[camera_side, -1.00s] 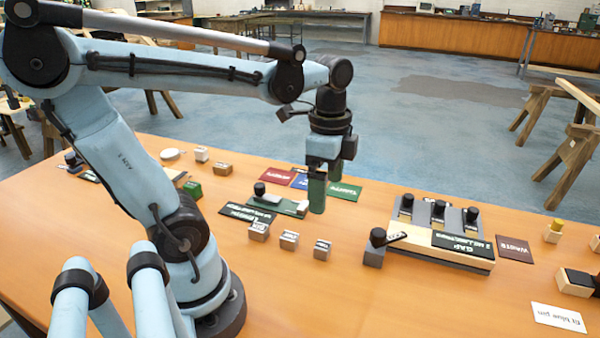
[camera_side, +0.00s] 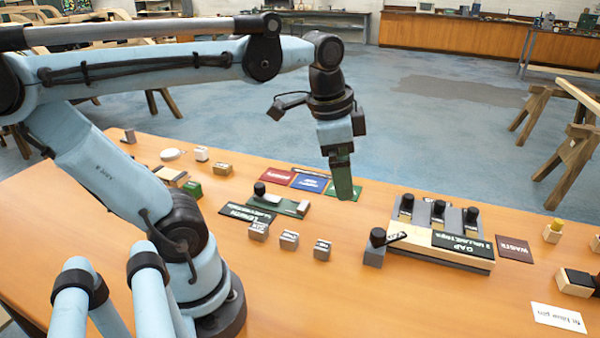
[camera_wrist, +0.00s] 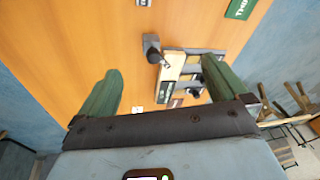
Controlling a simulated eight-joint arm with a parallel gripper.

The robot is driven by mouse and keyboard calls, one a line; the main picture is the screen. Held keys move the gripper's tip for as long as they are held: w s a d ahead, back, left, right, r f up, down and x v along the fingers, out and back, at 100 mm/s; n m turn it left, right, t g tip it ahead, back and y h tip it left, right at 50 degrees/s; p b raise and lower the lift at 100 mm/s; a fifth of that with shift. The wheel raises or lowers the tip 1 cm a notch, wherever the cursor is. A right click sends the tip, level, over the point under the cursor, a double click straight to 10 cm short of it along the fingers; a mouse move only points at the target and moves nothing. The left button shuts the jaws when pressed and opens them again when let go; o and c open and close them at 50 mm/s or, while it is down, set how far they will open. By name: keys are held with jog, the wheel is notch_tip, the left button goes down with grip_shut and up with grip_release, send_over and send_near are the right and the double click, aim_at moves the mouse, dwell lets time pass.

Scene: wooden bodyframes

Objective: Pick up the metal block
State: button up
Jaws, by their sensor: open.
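My gripper (camera_side: 345,194) is raised and tilted beyond the row, over the far part of the table. It is apart from the blocks. In the wrist view its green fingers (camera_wrist: 160,80) are wide apart with nothing held between them.
A wooden fixture with black-knobbed posts (camera_side: 440,255) stands right of the row, beside a grey block with a black knob (camera_side: 374,253). A green gauge (camera_side: 280,204) lies behind the row. Red (camera_side: 277,174) and blue (camera_side: 310,183) cards lie farther back. The front table is clear.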

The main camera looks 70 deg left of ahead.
jog(key=f+n+t, duration=0.1)
jog(key=d+f+n+t, duration=0.1)
jog(key=f, duration=0.1)
jog(key=w+d+f+n+t, duration=0.1)
jog(key=f+n, duration=0.1)
jog(key=shift+d+t, duration=0.15)
jog(key=shift+t, duration=0.15)
jog(key=shift+w+d+f+n, duration=0.15)
jog(key=shift+f+n, duration=0.1)
jog(key=shift+n, duration=0.25)
jog(key=shift+c, duration=0.5)
jog(key=shift+d+f+t, duration=0.1)
jog(key=shift+f+t, duration=0.05)
jog(key=shift+t, duration=0.15)
jog(key=shift+c, duration=1.1)
jog(key=c, duration=0.4)
jog(key=m+g, duration=0.7)
jog(key=m, duration=0.2)
send_near(323, 245)
jog(key=shift+f, duration=4.8)
